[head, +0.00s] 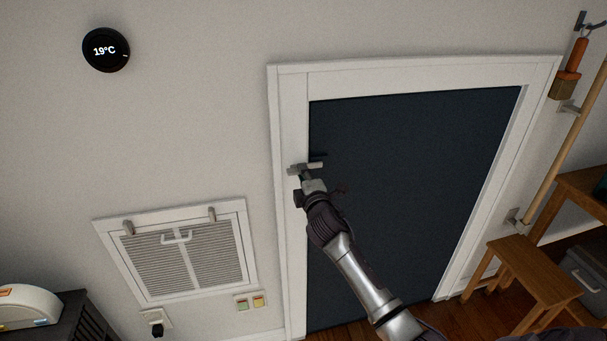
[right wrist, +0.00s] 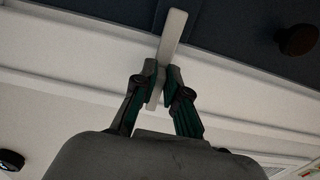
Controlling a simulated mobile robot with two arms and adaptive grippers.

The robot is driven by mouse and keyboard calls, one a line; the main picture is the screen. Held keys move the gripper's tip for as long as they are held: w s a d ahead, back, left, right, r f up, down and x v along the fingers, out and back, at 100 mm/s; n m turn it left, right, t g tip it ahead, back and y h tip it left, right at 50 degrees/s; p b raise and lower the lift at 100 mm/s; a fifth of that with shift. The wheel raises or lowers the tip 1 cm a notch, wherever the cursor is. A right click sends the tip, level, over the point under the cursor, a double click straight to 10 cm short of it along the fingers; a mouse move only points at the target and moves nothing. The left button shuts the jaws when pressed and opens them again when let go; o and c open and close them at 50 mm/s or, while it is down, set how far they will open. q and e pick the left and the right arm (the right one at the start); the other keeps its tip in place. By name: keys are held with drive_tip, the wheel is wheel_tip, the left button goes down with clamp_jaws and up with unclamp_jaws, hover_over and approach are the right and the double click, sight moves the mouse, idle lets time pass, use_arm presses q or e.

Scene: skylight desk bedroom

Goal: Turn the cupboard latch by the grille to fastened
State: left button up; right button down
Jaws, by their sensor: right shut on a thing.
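The dark blue cupboard door (head: 410,170) sits in a white frame and looks shut in the head view. Its latch (head: 316,165) is a pale bar at the door's left edge, lying about level, from the white frame across onto the dark panel. My right gripper (head: 306,176) reaches up to it from below and hides part of it. In the right wrist view my right gripper (right wrist: 163,78) is shut on the latch bar (right wrist: 174,33), one finger on each side; the bar's far end sticks out over the dark panel. My left gripper is not in view.
A white wall grille (head: 190,258) with a handle and two small turn-pieces is left of the door. A thermostat (head: 106,49) hangs above it. A wooden stool (head: 525,265) stands at the lower right, and a brush (head: 567,75) hangs at the upper right.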

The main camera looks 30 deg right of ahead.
drive_tip(key=shift+r, duration=0.2)
drive_tip(key=c, duration=1.3)
unclamp_jaws()
drive_tip(key=shift+o, duration=0.5)
drive_tip(key=shift+f, duration=0.15)
drive_tip(key=v, duration=1.2)
drive_tip(key=shift+d, duration=0.1)
